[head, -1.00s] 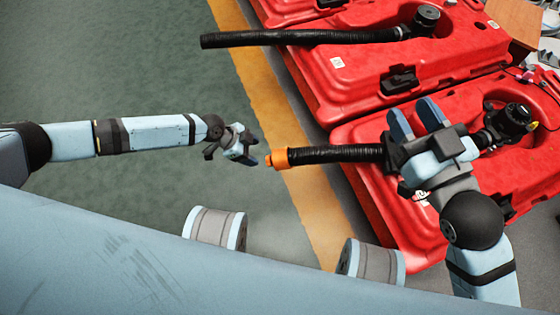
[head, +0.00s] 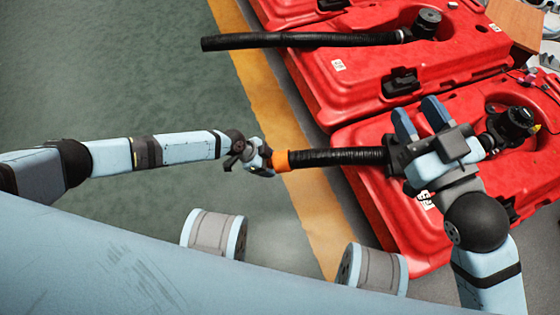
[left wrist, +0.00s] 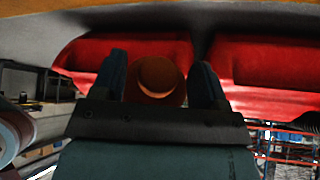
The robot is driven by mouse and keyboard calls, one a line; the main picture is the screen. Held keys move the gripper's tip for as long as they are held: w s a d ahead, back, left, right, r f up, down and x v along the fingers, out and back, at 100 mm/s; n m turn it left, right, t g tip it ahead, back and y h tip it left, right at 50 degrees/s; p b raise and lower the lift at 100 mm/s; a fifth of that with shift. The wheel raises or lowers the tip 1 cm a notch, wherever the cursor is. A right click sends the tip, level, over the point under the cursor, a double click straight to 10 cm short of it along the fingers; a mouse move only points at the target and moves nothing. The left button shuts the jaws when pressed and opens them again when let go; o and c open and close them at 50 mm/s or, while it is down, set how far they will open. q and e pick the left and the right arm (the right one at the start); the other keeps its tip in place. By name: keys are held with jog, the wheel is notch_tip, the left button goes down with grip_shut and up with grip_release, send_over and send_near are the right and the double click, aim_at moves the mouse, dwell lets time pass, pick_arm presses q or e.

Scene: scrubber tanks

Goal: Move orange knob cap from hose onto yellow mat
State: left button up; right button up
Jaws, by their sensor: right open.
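The orange knob cap (head: 281,160) is on the free end of a black ribbed hose (head: 338,157), which sticks out left from a red tank. My left gripper (head: 270,163) is at the cap's left end. In the left wrist view the cap (left wrist: 160,80) sits between the two blue fingers; whether they press on it I cannot tell. My right gripper (head: 420,118) is open over the red tank, its body hiding part of the hose. A yellow strip (head: 268,95) runs along the floor below the cap; I see no separate yellow mat.
Red tanks (head: 390,215) fill the right side. Another black hose (head: 300,39) reaches left from the tank behind. A black cap fitting (head: 512,125) stands on the nearer tank. The green-grey floor (head: 130,80) at left is clear.

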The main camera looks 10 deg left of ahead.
pick_arm(q)
jog(key=shift+d+r, duration=0.2)
jog(key=shift+d, duration=0.15)
jog(key=c, duration=1.1)
jog(key=shift+c, duration=0.2)
jog(key=shift+a+f, duration=0.15)
jog(key=shift+a, duration=0.15)
jog(key=shift+s+a+f, duration=0.2)
jog(key=shift+a+f, duration=0.05)
jog(key=shift+a, duration=0.35)
jog(key=shift+s+a+f, duration=0.15)
jog(key=shift+a+f, duration=0.05)
jog(key=shift+a, duration=0.4)
jog(key=shift+s+a+f, duration=0.15)
jog(key=shift+a+f, duration=0.1)
jog(key=shift+a, duration=0.5)
jog(key=shift+d+r+p+v, duration=0.15)
jog(key=shift+p+v, duration=0.65)
jog(key=shift+v, duration=0.65)
jog(key=shift+d+r+p+v, duration=0.15)
jog(key=shift+p+v, duration=0.6)
jog(key=shift+v, duration=0.7)
